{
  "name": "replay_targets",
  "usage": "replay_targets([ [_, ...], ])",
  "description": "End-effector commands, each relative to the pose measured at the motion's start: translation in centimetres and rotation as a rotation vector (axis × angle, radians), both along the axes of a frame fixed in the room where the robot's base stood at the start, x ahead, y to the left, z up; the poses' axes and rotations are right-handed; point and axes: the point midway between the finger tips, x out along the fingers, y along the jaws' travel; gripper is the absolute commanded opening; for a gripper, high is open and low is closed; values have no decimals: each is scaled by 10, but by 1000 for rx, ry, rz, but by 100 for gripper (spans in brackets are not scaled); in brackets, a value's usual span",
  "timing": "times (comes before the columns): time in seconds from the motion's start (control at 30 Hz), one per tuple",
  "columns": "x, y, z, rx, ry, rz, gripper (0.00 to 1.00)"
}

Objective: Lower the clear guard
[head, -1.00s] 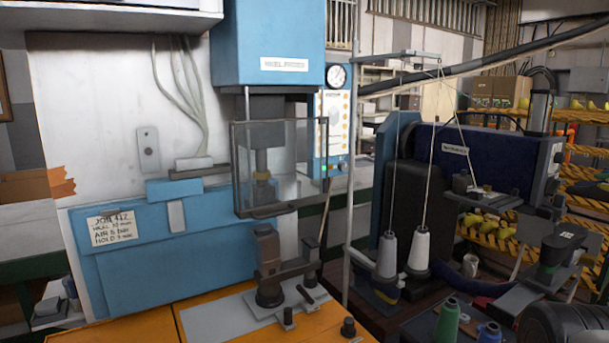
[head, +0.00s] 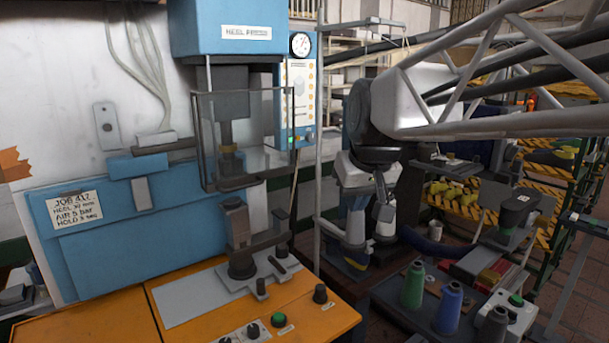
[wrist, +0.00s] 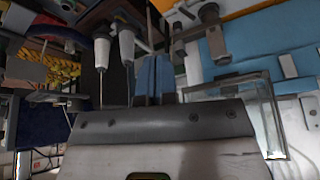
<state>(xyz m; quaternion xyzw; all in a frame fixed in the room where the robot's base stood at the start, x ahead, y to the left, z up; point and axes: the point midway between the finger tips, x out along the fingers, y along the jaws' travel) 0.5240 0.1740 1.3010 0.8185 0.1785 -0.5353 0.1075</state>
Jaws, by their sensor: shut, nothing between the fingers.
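The clear guard (head: 245,130) is a see-through box with a dark frame on the blue heel press (head: 225,85). It surrounds the ram (head: 228,135), and its lower bar hangs above the dark fixture (head: 240,235) on the press bed. The guard also shows in the wrist view (wrist: 245,85), right of my gripper's body.
A thin upright post (head: 319,140) stands between the press and my arm. Several thread spools (head: 448,308) stand at the lower right. The orange bed (head: 90,318) carries knobs at its front. A gauge panel (head: 299,95) is right of the press head.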

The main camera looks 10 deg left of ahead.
Motion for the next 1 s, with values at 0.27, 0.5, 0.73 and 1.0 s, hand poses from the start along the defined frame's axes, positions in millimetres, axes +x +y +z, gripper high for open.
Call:
replay_targets([
  [0.27,56,103,48,31,-63,164,0],
  [0.5,86,193,80,58,-112,291,0],
  [0.73,96,242,96,75,-139,357,0],
  [1.0,98,249,98,78,-144,366,0],
])
